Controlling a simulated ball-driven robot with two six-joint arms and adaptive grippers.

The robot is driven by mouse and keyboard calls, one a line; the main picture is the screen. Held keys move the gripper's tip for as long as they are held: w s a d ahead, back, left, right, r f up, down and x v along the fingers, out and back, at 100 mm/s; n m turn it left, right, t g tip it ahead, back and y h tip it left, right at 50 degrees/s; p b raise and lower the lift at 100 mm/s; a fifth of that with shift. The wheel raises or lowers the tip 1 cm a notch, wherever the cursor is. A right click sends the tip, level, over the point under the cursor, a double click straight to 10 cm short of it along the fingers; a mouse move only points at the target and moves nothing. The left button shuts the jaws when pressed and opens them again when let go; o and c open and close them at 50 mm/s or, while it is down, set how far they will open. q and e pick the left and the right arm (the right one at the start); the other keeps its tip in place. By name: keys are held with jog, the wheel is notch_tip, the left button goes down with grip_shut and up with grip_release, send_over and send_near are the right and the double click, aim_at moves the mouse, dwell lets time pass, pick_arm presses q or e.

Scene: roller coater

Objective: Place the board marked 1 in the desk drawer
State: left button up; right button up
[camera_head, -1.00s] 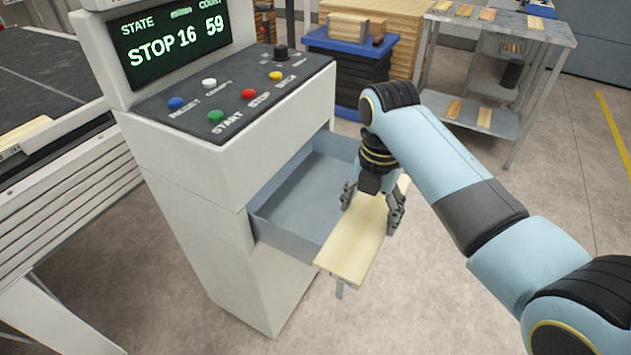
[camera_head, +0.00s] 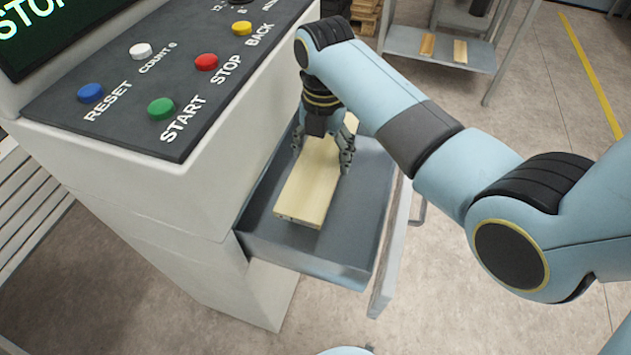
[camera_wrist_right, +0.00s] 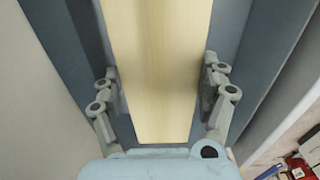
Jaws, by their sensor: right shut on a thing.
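The pale wooden board (camera_head: 308,185) is inside the open grey desk drawer (camera_head: 345,250), lying lengthwise within its walls. No number shows on the board's visible face. My right gripper (camera_head: 324,158) is shut on the board across its width, near its far end. In the right wrist view the board (camera_wrist_right: 156,60) runs between the two fingers of my right gripper (camera_wrist_right: 160,90), with drawer floor on both sides. I cannot tell whether the board touches the drawer floor. My left gripper is not in view.
The control panel (camera_head: 130,130) with coloured buttons overhangs the drawer on the left. The drawer front (camera_head: 392,250) with its handle stands at the right. A metal shelf table (camera_head: 440,50) with small wooden pieces is behind. Floor is free at lower right.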

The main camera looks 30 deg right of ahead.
aim_at(322, 156)
notch_tip(322, 156, down, 4)
jog(key=shift+r, duration=0.25)
notch_tip(322, 156, down, 5)
jog(key=shift+f+b, duration=0.1)
jog(key=shift+b, duration=0.6)
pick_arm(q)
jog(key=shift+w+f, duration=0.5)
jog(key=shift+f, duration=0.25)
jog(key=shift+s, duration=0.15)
pick_arm(e)
jog(key=o, duration=1.3)
pick_arm(q)
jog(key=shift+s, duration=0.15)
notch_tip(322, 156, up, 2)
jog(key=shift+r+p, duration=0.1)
jog(key=shift+p, duration=1.05)
pick_arm(e)
notch_tip(322, 156, up, 12)
jog(key=shift+r, duration=0.1)
jog(key=shift+s, duration=0.1)
